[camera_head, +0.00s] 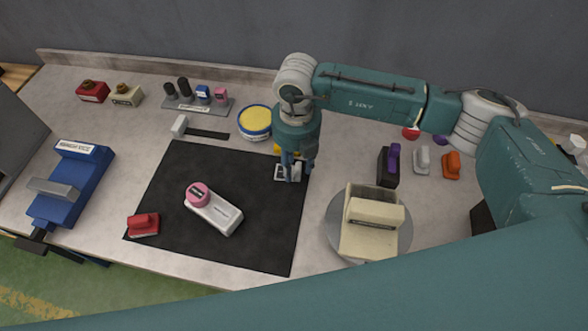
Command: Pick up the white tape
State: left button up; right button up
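My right gripper (294,170) reaches down from the teal arm at the upper right corner of the black mat. Its fingers point down at a small white object (281,178), which may be the white tape. The fingers partly cover this object. I cannot tell whether they touch it or how far apart they are. Another small white piece (179,126) stands beside a dark strip at the upper left of the mat. A white device with a pink top (216,214) lies on the mat. My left gripper is not in view.
A yellow-topped round tin (254,121) stands left of the gripper. A cream block sits on a round grey turntable (338,233) at right. A red item (143,225) is on the black mat (262,235). A blue device (70,185) stands at left.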

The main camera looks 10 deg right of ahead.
jog(key=c, duration=0.5)
jog(key=shift+r, duration=0.2)
